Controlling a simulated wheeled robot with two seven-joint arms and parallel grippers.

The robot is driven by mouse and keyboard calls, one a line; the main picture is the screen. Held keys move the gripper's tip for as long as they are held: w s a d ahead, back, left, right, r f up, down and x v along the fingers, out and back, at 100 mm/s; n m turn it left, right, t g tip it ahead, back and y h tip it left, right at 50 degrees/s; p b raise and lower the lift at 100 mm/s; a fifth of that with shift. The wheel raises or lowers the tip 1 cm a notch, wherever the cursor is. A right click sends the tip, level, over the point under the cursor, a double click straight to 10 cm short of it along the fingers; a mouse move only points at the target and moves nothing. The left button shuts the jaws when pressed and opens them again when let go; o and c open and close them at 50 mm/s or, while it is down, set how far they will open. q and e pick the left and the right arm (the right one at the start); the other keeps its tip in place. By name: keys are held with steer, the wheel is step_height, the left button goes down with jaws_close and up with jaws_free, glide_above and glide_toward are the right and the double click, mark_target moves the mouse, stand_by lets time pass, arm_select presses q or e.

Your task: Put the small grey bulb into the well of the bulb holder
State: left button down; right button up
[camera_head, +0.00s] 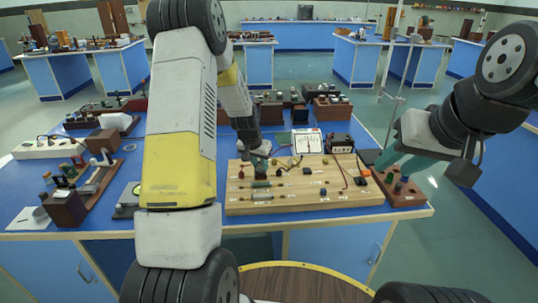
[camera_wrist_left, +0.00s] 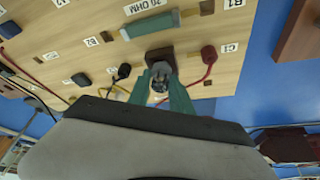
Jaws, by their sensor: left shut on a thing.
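In the left wrist view, the teal fingers of my left gripper (camera_wrist_left: 160,88) are shut on the small grey bulb (camera_wrist_left: 158,80). The dark brown square bulb holder (camera_wrist_left: 158,55) is on the wooden board (camera_wrist_left: 75,65), just beyond the fingertips. The fingers and bulb overlap its near part, so I cannot tell whether the bulb touches the well. In the head view, my left gripper (camera_head: 259,161) is low over the board's back left part; bulb and holder are too small to tell there. My right gripper (camera_head: 396,163) has its teal fingers apart, above a small wooden block at the right.
The board carries resistors, terminals and wires; a red wire (camera_wrist_left: 205,75) runs beside the holder. A white meter (camera_head: 307,142) stands behind it. The wooden block (camera_head: 402,190) is at its right. Several instruments crowd the blue table's left and back.

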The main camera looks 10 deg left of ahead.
arm_select(q)
steer(key=c, duration=1.1)
jaws_free()
steer(key=s+d+r+n+t, duration=0.1)
steer(key=s+r, duration=0.7)
steer(key=r, duration=0.4)
steer(key=s+d+r, duration=0.2)
steer(key=s+r, duration=0.7)
steer(key=r, duration=0.3)
steer(key=shift+n+t+h, duration=0.5)
steer(key=shift+h, duration=0.1)
steer(key=s+r, duration=0.1)
steer(key=s, duration=0.4)
steer(key=s+d+r, duration=0.1)
steer(key=s, duration=0.5)
steer(key=s+r, duration=0.2)
steer(key=s, duration=0.3)
steer(key=shift+s+d, duration=0.15)
steer(key=shift+d, duration=0.2)
